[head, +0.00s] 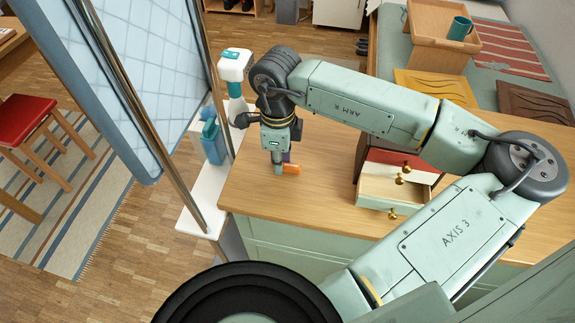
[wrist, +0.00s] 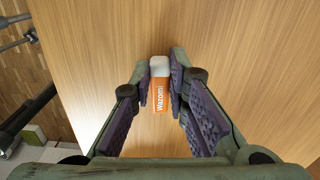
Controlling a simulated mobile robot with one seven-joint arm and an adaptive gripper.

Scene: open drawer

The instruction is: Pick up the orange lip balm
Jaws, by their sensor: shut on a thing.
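The orange lip balm (wrist: 159,92) has an orange body with white lettering and a pale end. In the wrist view it lies between the two purple-padded fingertips of my gripper (wrist: 160,84), which are shut on it. In the head view the orange lip balm (head: 291,169) shows at the right side of my gripper (head: 278,164), low over the wooden counter top. Whether it touches the counter is hard to tell.
The wooden counter (head: 265,200) is clear around my gripper. A small chest with an open drawer (head: 385,190) stands to the right, beneath my arm. A blue bottle (head: 213,140) and a tiled glass-like panel (head: 130,60) stand to the left, past the counter's edge.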

